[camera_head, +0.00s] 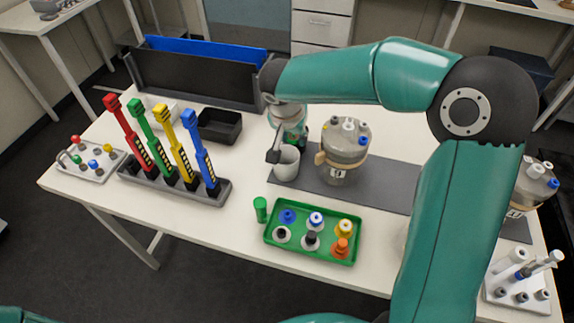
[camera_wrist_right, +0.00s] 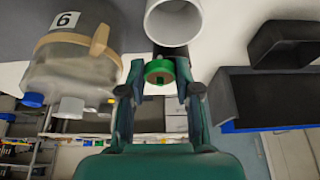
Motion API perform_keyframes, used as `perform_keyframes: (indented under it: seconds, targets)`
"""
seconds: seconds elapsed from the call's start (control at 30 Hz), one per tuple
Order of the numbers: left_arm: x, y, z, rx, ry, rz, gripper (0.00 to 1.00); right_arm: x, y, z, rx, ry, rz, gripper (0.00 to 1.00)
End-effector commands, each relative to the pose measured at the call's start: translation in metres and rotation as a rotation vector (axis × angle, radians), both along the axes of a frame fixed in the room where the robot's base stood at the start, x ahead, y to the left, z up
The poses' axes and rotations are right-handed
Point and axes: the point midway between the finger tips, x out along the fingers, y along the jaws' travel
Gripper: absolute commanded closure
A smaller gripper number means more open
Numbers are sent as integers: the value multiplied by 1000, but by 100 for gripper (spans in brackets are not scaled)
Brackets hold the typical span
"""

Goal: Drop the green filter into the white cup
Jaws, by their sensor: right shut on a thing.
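My right gripper (camera_head: 287,143) is shut on a green filter (camera_wrist_right: 159,71), which shows between the fingertips in the right wrist view. In the head view the gripper mostly hides the filter. The white cup (camera_head: 286,166) stands upright on the table right by the gripper's fingers; its round opening shows just beyond the filter in the wrist view, where the cup (camera_wrist_right: 172,22) is near the top. I cannot tell whether the filter is over the cup's opening. My left gripper is not in view.
A grey bioreactor (camera_head: 343,148) stands close right of the cup on a dark mat (camera_head: 384,193). A green tray (camera_head: 309,253) with several coloured-top pieces and a small green cylinder (camera_head: 260,209) are in front. A rack of coloured tools (camera_head: 215,199) and a black bin (camera_head: 220,126) are left.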

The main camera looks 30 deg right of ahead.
Motion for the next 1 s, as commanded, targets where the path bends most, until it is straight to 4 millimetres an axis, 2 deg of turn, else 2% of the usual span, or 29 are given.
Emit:
perform_keyframes:
  seconds: [0.1, 0.33, 0.37, 0.53, 0.83, 1.0]
  targets:
    - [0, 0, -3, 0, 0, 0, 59, 1, 1, -6, 0, 0, 2, 100]
    - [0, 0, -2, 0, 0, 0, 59, 1, 1, -6, 0, 0, 3, 100]
    - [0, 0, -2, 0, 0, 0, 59, 1, 2, -6, 0, 0, 3, 66]
    - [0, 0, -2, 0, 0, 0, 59, 1, 2, -6, 0, 0, 3, 38]
    - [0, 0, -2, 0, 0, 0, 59, 1, 2, -5, 0, 0, 3, 38]
    - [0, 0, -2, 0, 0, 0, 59, -1, 5, 5, 1, -2, 3, 38]
